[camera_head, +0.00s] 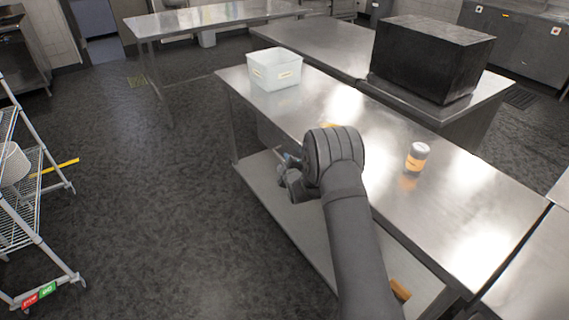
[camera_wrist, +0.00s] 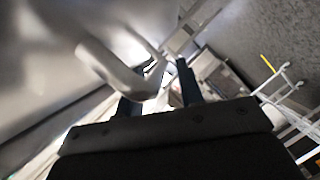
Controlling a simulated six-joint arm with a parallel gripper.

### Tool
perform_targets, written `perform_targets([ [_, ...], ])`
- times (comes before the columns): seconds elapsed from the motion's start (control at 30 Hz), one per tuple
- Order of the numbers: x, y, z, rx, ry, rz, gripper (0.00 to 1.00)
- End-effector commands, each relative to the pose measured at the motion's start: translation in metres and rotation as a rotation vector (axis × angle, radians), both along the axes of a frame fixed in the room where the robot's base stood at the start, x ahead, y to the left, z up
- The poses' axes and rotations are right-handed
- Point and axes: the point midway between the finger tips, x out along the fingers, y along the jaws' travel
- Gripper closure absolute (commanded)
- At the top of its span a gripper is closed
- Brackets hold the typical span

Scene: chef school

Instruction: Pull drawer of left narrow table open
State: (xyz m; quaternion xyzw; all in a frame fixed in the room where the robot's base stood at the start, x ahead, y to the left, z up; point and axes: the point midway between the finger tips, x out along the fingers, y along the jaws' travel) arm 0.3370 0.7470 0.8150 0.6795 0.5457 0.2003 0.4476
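The long steel table (camera_head: 330,105) stands right of centre in the head view. Under its top edge, a grey drawer (camera_head: 268,132) shows partly behind my arm. My gripper (camera_head: 283,160) is low at the table's left side, below the top, beside the drawer. In the wrist view, a bent metal handle (camera_wrist: 112,70) reaches across the drawer's blurred steel front (camera_wrist: 45,50) to between my two dark fingers (camera_wrist: 160,88). The fingers stand apart with a gap around the handle's end. I cannot tell whether they touch it.
A white bin (camera_head: 274,72) and an orange-labelled can (camera_head: 417,158) stand on the tabletop. A black box (camera_head: 430,58) is on the table behind. A wire rack (camera_head: 25,200) stands at the far left. The floor (camera_head: 150,200) between rack and table is clear.

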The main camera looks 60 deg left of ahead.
Motion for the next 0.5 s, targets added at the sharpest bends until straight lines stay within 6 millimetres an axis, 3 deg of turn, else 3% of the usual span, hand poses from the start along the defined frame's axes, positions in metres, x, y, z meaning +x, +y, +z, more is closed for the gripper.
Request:
perform_targets([
  [0.2, 0.0001, 0.0004, 0.0002, 0.0, 0.0, 0.0, 0.66],
  [0.4, 0.0, 0.0003, 0.0004, 0.001, 0.0, 0.001, 1.0],
  [0.5, 0.0, 0.0002, 0.0004, 0.001, 0.0, 0.001, 1.0],
])
